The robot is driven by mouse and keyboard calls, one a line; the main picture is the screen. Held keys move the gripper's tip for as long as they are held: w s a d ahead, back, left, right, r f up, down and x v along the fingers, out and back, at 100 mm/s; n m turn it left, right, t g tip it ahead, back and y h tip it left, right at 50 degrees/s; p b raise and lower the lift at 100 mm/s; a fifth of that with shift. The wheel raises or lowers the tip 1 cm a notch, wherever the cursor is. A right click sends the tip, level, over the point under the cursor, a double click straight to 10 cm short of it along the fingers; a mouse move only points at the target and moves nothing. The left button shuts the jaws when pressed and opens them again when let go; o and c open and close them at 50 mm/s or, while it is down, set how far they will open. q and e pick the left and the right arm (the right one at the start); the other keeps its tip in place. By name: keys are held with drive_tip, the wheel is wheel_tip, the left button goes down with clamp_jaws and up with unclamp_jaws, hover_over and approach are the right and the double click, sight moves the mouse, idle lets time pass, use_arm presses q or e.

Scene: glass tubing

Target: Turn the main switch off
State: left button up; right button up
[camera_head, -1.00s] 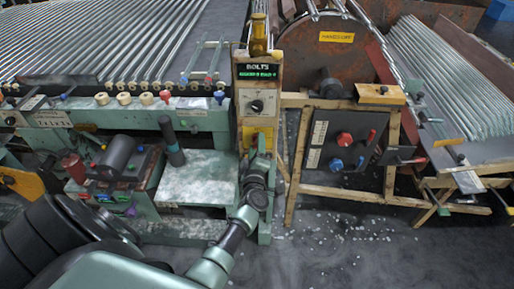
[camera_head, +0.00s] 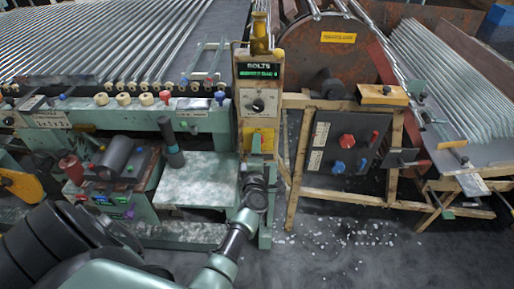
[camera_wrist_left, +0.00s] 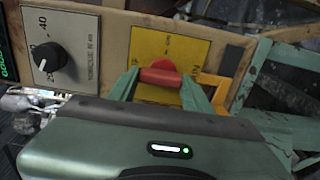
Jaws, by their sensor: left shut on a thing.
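The main switch is a red handle (camera_wrist_left: 160,77) on a yellow panel (camera_wrist_left: 150,48), seen in the left wrist view. The handle lies crosswise between the two green fingers of my left gripper (camera_wrist_left: 158,86), which is shut on it. In the head view the yellow panel (camera_head: 263,135) sits low on the wooden post, and my left gripper (camera_head: 257,150) reaches up to it from below. The gripper hides the switch there. My right gripper is in neither view.
A black dial (camera_head: 258,105) sits above the yellow panel, under a green-lit display (camera_head: 258,71). A dark panel with red and blue knobs (camera_head: 340,145) stands to the right on a wooden frame. Metal tubes (camera_head: 90,40) fill the rack at upper left.

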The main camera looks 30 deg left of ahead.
use_arm(q)
drive_tip(key=shift+f, duration=0.15)
drive_tip(key=o, duration=1.4)
drive_tip(key=shift+c, duration=0.2)
drive_tip(key=p+v, duration=0.1)
drive_tip(key=v, duration=0.7)
drive_tip(key=shift+p, duration=0.3)
drive_tip(key=shift+a, duration=0.1)
